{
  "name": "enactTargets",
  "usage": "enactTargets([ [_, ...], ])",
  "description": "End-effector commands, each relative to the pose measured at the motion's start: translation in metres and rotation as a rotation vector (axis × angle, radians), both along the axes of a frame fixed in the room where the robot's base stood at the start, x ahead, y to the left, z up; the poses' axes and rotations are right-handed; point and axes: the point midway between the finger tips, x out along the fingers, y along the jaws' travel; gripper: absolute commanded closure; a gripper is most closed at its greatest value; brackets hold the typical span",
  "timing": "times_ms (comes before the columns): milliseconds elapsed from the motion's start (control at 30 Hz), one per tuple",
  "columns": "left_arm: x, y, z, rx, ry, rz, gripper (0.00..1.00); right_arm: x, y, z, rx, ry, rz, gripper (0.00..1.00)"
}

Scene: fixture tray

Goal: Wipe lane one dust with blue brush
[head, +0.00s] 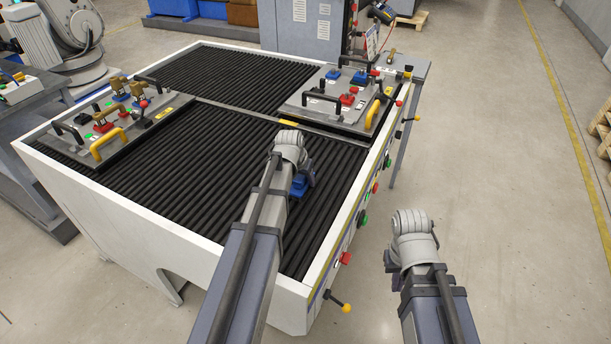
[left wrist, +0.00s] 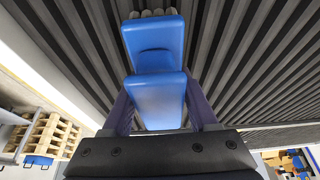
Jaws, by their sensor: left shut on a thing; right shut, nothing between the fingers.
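A blue brush (left wrist: 158,100) is held between the fingers of my left gripper (left wrist: 158,105), which is shut on it. Pale tufts show at its far end in the left wrist view, over the dark rollers. In the head view a bit of the blue brush (head: 299,186) shows beside my left wrist, above the black roller bed (head: 200,160). Whether it touches the rollers I cannot tell. I make out no dust and no lane marking. My right arm stands beyond the roller bed's right edge, over the floor; its gripper fingers are hidden.
A grey fixture plate (head: 115,130) with black and yellow handles lies on the left of the bed; another fixture plate (head: 325,105) lies at the back right. White side rails (head: 150,215) edge the bed. Buttons and yellow-knobbed levers stick out on the right side.

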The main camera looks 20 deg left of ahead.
Motion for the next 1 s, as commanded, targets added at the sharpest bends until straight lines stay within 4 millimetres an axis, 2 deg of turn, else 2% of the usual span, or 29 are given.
enactTargets([
  [100,-0.014,0.001,0.000,0.000,0.004,0.001,0.93,0.000,0.000,0.000,0.000,0.000,0.000,1.00],
  [467,-0.020,0.002,0.000,0.000,0.001,0.001,0.93,0.000,0.000,0.001,0.000,0.000,0.000,1.00],
  [833,-0.049,0.004,-0.002,0.000,0.001,0.001,0.93,0.000,0.000,-0.002,0.000,0.000,0.000,1.00],
  [1000,-0.053,0.004,-0.002,-0.001,0.003,0.000,0.92,0.000,0.000,-0.002,0.000,0.000,0.000,1.00],
])
